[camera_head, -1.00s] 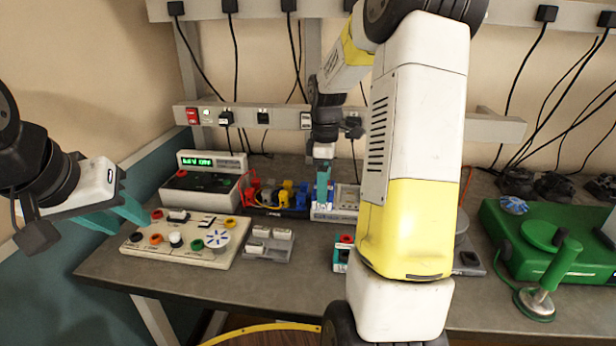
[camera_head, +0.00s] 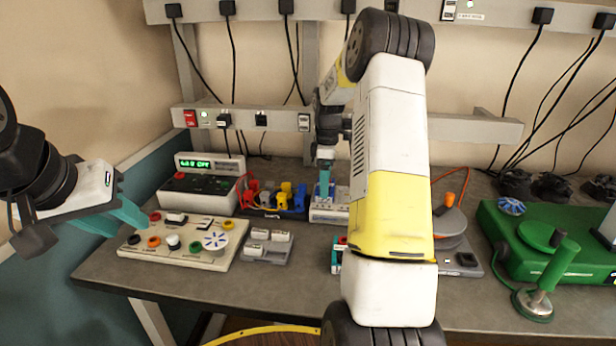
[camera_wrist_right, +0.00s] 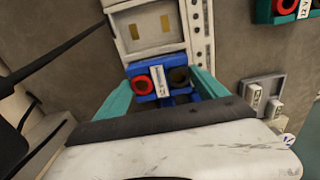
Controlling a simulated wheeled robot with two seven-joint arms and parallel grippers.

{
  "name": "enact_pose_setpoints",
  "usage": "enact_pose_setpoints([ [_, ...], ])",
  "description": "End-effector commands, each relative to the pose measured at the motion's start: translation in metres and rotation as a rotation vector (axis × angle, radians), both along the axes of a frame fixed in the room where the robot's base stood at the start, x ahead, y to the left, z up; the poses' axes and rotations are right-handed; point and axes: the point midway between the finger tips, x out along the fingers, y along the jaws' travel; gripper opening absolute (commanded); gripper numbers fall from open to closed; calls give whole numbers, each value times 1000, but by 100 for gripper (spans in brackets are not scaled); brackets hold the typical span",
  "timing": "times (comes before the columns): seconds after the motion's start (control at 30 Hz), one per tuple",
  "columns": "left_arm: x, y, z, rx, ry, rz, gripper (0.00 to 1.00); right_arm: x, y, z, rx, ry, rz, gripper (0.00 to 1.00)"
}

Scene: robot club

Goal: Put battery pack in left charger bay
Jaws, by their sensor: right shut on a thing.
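The blue battery pack (camera_wrist_right: 176,76), with a red and a dark round terminal and a white label, is between the teal fingers of my right gripper (camera_wrist_right: 160,94), which is shut on it. The pale charger (camera_wrist_right: 117,33) shows a bay with two gold contacts, right beside the pack; I cannot tell whether the pack touches it. In the head view my right gripper (camera_head: 325,184) points down over the charger (camera_head: 324,215), and my forearm hides its right part. My left gripper (camera_head: 130,213) hangs empty at the left, its teal fingers seen edge-on.
A teal pack (camera_head: 336,258) sits in front of the charger, partly behind my arm. A grey tray of small blocks (camera_head: 267,247), a cream control panel (camera_head: 190,254) and a power supply (camera_head: 188,192) are to the left. A green machine (camera_head: 525,238) stands at the right.

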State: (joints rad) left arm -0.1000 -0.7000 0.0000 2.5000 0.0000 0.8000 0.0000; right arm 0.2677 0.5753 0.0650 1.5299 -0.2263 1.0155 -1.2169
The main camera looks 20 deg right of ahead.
Motion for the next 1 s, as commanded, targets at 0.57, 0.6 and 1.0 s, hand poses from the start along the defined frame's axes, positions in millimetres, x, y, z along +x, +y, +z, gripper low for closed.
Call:
enact_pose_setpoints([
  [0.57, 0, 0, 0, 0, 0, 0, 36, 0, 0, -2, 0, 0, 0, 90],
  [0.6, 0, 0, 0, 0, 0, 0, 36, 0, 0, -1, 0, -1, 0, 90],
  [1.0, 0, 0, 0, 0, 0, 0, 36, 1, 0, 71, -1, -5, 0, 90],
])
